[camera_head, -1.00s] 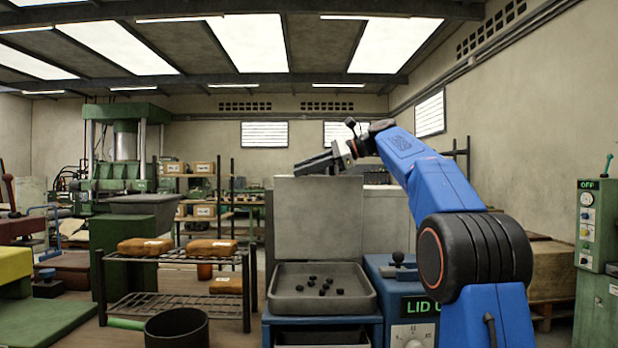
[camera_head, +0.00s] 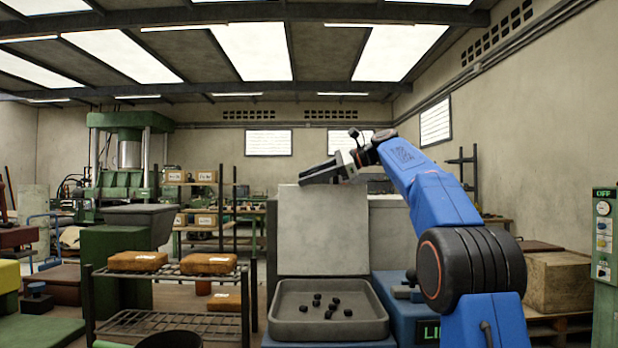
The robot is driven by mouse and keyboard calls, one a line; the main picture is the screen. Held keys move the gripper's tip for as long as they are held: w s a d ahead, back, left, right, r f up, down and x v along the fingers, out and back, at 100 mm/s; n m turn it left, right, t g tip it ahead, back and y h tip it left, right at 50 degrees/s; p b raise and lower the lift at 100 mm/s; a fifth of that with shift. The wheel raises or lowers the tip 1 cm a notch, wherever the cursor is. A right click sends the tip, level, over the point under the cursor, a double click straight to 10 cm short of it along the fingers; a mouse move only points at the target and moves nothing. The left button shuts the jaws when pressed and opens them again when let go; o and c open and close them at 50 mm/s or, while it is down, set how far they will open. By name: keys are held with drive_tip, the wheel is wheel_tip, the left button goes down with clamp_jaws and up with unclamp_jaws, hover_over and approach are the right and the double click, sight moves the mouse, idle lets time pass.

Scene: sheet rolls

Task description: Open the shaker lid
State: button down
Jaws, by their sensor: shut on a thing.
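The shaker lid (camera_head: 322,232) is a pale grey square panel. It stands raised, nearly upright, at the back edge of the shaker tray (camera_head: 330,327). The tray is grey, open at the top, and holds several small black pieces. My gripper (camera_head: 308,178) is at the lid's top edge, toward its left corner, and is shut on it. The fingertips' exact contact with the edge is too small to make out. My blue arm reaches in from the right.
A blue control box (camera_head: 405,310) with a partly cut-off green display stands right of the tray. A rack (camera_head: 165,285) with brown blocks stands to the left. A dark round container (camera_head: 170,340) is at the bottom edge. A wooden crate (camera_head: 557,282) and green cabinet (camera_head: 604,240) are at right.

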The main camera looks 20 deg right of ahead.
drive_tip(key=c, duration=1.7)
unclamp_jaws()
drive_tip(key=shift+w+d+f, duration=0.15)
drive_tip(key=shift+w+f, duration=0.05)
drive_tip(key=shift+f, duration=0.2)
drive_tip(key=shift+c, duration=0.2)
drive_tip(key=shift+w+f, duration=0.1)
drive_tip(key=shift+r, duration=0.2)
drive_tip(key=shift+s, duration=0.2)
drive_tip(key=shift+r, duration=0.1)
drive_tip(key=v, duration=1.7)
drive_tip(key=shift+d, duration=0.15)
